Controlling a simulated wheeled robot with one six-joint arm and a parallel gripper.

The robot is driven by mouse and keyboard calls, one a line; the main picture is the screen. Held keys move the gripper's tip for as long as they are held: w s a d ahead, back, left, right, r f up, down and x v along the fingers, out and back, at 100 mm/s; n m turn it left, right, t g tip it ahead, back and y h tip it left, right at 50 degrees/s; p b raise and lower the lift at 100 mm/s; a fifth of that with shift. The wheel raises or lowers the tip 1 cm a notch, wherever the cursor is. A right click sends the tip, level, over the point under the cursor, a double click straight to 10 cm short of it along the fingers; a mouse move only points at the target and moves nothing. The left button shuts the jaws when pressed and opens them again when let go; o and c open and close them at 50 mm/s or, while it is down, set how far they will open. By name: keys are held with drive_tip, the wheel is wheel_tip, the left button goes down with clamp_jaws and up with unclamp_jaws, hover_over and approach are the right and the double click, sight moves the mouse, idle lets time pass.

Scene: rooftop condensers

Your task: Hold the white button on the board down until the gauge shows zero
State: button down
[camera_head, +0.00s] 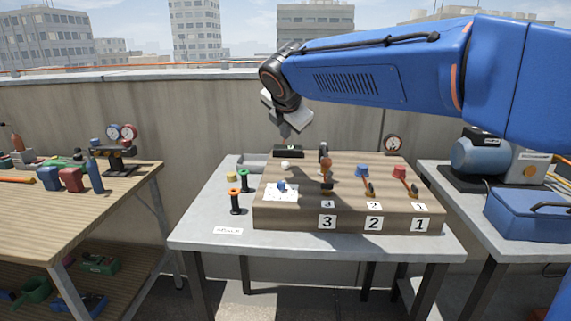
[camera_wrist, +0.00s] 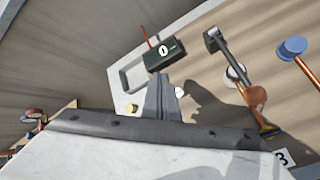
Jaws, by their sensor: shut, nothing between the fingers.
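The wooden board (camera_head: 345,212) lies on the grey table and carries levers and numbered labels. The white button (camera_head: 285,165) is a small pale knob near the board's left rear. In the wrist view the white button (camera_wrist: 179,92) shows just right of the fingers, partly hidden by them. My gripper (camera_head: 285,133) is shut and empty, pointing down above the board's rear left, apart from the button in the head view. Its fingers (camera_wrist: 165,83) also show in the wrist view. The round gauge (camera_head: 393,144) stands at the board's back right; its reading is too small to tell.
A black box (camera_head: 289,151) with a number label stands behind the button. Levers with orange, blue (camera_head: 362,171) and red (camera_head: 400,172) heads stand to the right. A white sheet with a blue piece (camera_head: 281,185) lies in front. Spools (camera_head: 235,201) stand left of the board.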

sight(286, 165)
drive_tip(key=shift+f, duration=2.9)
drive_tip(key=shift+f, duration=0.25)
drive_tip(key=shift+f, duration=0.2)
drive_tip(key=shift+f, duration=0.5)
idle(2.5)
drive_tip(key=shift+r, duration=0.15)
idle(0.9)
drive_tip(key=shift+r, duration=0.8)
